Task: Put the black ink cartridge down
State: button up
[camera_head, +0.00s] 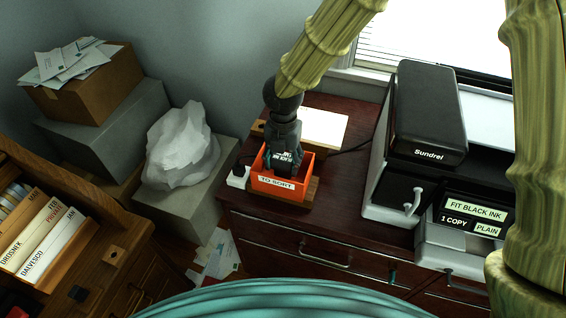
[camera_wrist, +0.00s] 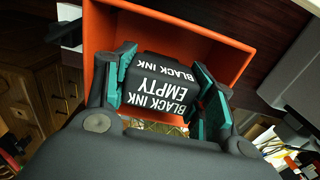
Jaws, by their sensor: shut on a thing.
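The black ink cartridge (camera_wrist: 165,92) is black with white lettering that reads "BLACK INK EMPTY" in the wrist view. My gripper (camera_wrist: 162,95) is shut on it, with teal-padded fingers on both sides.
A grey printer (camera_head: 428,110) stands to the right, with a screen (camera_head: 470,215) reading "FIT BLACK INK". A small white item (camera_head: 238,177) is left of the tray, and a white sheet (camera_head: 320,127) lies behind it. The cabinet top (camera_head: 345,190) between tray and printer is clear.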

jog(key=shift+w+f, duration=0.1)
jog(key=shift+f, duration=0.65)
jog(key=shift+f, duration=0.1)
jog(key=o, duration=1.5)
jog(key=shift+o, duration=0.2)
notch_tip(320, 180, up, 12)
jog(key=shift+r+b, duration=0.15)
jog(key=shift+b, duration=0.5)
